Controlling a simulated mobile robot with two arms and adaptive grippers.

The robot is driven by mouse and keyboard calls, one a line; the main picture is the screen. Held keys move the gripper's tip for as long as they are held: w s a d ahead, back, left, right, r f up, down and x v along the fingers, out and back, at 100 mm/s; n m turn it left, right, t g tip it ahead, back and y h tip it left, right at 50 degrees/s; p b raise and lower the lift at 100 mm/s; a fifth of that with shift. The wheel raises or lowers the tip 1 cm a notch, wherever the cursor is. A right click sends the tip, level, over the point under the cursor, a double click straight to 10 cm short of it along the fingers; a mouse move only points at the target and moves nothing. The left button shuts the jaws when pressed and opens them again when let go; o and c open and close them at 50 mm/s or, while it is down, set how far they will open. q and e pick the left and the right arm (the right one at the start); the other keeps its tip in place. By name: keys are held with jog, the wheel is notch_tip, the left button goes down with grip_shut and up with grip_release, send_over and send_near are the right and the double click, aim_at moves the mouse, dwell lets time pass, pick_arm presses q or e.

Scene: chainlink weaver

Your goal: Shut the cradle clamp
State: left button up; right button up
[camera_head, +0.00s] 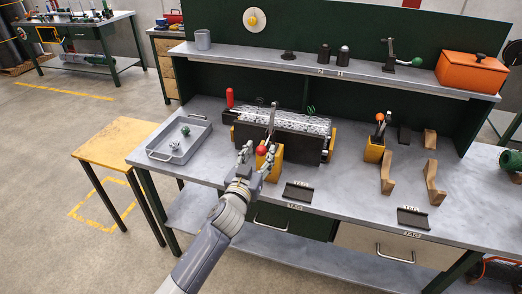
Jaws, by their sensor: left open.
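The cradle (314,147) is a long dark block on the workbench, with grey chainlink mesh (290,121) lying along its top and yellow parts at its ends. At its front, a metal lever (271,117) stands steeply up, and a red ball knob (261,150) shows below it, by a yellow block (276,168). These look like the cradle clamp; how they join is too small to tell. My left gripper (257,162) is open, with its fingertips close around the red knob; contact cannot be told. My right gripper is not in view.
A grey tray (204,131) with small green-and-white items is at left. A shelf (320,66) runs above the back. Bare bench lies at front centre-right.

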pick_arm(q)
jog(key=shift+x, duration=0.9)
